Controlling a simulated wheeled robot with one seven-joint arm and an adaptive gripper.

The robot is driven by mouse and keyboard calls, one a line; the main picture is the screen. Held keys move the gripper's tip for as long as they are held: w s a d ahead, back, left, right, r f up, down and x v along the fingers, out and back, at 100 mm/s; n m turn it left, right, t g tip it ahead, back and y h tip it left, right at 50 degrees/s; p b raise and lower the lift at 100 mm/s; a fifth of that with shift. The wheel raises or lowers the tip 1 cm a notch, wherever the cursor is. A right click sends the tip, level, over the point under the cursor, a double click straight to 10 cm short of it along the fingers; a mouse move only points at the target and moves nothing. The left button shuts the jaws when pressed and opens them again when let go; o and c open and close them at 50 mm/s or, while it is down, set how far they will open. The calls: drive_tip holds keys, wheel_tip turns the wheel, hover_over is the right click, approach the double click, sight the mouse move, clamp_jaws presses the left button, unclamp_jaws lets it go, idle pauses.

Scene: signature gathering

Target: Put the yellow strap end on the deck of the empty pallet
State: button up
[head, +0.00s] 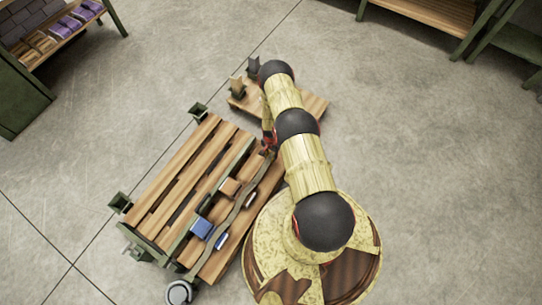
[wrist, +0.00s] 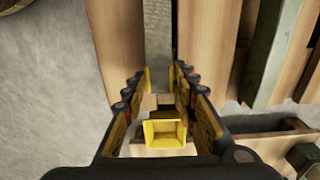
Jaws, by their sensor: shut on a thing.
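A yellow, square-edged hollow piece (wrist: 165,132), which looks like the yellow strap end, sits between the fingers of my gripper (wrist: 162,78) in the wrist view. My gripper is shut on it. A grey strap-like band (wrist: 158,40) runs beyond the fingertips, between wooden boards. In the head view my gripper (head: 268,148) is mostly hidden by my arm, at the upper end of a wavy grey-green strap (head: 240,203). I cannot see the yellow piece in the head view.
A blue box (head: 201,227) and a brown block (head: 230,187) lie beside the strap. Green metal posts (head: 120,202) stand at the deck's corners. A small wooden platform (head: 312,106) lies behind my arm. A shelf (head: 60,30) stands at upper left. The floor at right is clear.

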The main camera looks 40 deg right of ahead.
drive_tip(key=o, duration=1.1)
drive_tip(key=shift+f, duration=0.1)
drive_tip(key=shift+o, duration=0.5)
